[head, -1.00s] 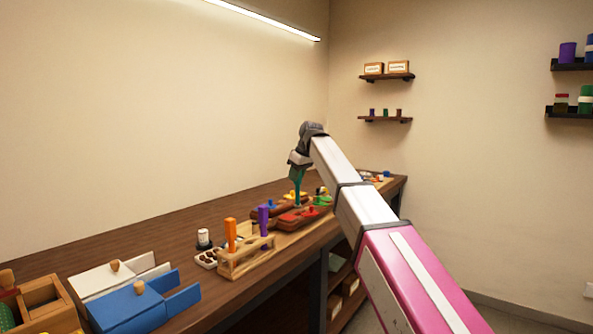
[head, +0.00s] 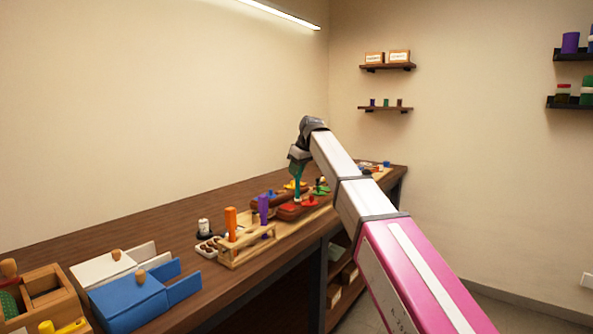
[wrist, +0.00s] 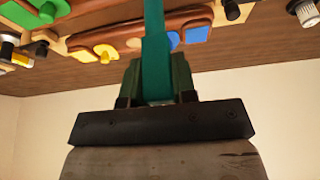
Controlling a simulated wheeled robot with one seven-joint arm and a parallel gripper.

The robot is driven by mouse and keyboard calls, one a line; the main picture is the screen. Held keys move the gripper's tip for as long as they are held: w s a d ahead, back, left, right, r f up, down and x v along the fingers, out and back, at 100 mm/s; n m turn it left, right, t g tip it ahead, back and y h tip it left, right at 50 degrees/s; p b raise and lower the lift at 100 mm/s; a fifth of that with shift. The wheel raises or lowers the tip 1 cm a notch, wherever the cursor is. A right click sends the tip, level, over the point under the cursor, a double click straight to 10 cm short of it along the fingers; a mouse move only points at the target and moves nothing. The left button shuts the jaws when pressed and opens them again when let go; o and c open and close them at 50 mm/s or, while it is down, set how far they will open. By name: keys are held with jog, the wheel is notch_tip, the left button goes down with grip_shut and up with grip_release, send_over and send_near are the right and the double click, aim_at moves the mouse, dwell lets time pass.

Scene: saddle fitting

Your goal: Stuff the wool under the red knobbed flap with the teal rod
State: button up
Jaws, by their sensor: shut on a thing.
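My gripper (head: 298,166) is shut on the teal rod (head: 298,185), which points down over the saddle pieces on the bench. In the wrist view my gripper (wrist: 157,92) has the rod (wrist: 157,50) between its fingers. The red flap (head: 290,207) lies on a brown base just in front of the rod in the head view. I cannot tell whether the rod's tip touches anything. I cannot make out the wool, and I cannot pick out the red flap in the wrist view.
Yellow (head: 294,185), blue (head: 270,194) and green (head: 321,189) flaps lie close around the rod. A wooden rack with an orange handle (head: 230,222) and a purple handle (head: 263,207) stands nearer. A blue lidded box (head: 128,303) is at the front left. Bench space behind is bare.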

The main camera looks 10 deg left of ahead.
aim_at(297, 177)
jog(key=shift+f, duration=1.8)
dwell(1.1)
jog(key=shift+r, duration=4.05)
